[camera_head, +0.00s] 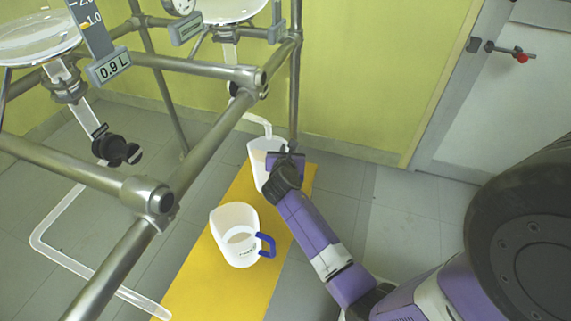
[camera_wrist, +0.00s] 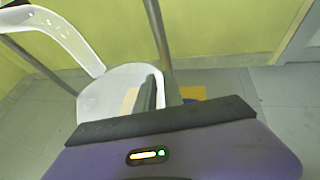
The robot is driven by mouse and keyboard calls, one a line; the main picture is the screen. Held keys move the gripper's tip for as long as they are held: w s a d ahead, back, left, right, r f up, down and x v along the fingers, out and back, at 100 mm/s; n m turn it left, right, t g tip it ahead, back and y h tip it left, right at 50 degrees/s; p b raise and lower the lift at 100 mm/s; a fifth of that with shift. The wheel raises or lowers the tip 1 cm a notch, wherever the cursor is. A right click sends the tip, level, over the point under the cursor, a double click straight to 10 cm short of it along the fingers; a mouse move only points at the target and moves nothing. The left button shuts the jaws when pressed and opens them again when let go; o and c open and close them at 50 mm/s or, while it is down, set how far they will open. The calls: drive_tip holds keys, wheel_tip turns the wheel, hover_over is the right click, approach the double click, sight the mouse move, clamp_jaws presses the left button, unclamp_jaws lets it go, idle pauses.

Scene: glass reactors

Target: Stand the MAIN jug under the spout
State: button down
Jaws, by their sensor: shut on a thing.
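One white jug (camera_head: 264,158) stands at the far end of the yellow mat, under or very close to the end of a glass spout (camera_head: 258,122). My gripper (camera_head: 284,165) is shut on this jug at its right side; my wrist hides its handle and part of its body. In the wrist view the jug's open rim (camera_wrist: 112,82) is below and beside the curved spout tube (camera_wrist: 66,35). A second white jug (camera_head: 232,222) with a blue handle stands nearer on the mat, apart from my gripper. I cannot read which jug is marked MAIN.
A yellow mat (camera_head: 190,290) lies on the grey tiled floor. A metal pipe frame (camera_head: 215,135) holds glass reactors, a 0.9 L display (camera_head: 108,67) and a black valve (camera_head: 115,150). Another glass tube (camera_head: 62,215) bends low at the left. Floor to the right is clear.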

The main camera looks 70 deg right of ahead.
wheel_tip(320, 180, down, 4)
drive_tip(key=shift+r+b, duration=0.2)
drive_tip(key=shift+b, duration=0.9)
drive_tip(key=shift+f, duration=0.1)
drive_tip(key=c, duration=1.5)
unclamp_jaws()
drive_tip(key=shift+o, duration=0.2)
drive_tip(key=p+v, duration=0.5)
drive_tip(key=v, duration=0.7)
drive_tip(key=s+p, duration=0.5)
drive_tip(key=s, duration=0.5)
drive_tip(key=shift+d, duration=0.35)
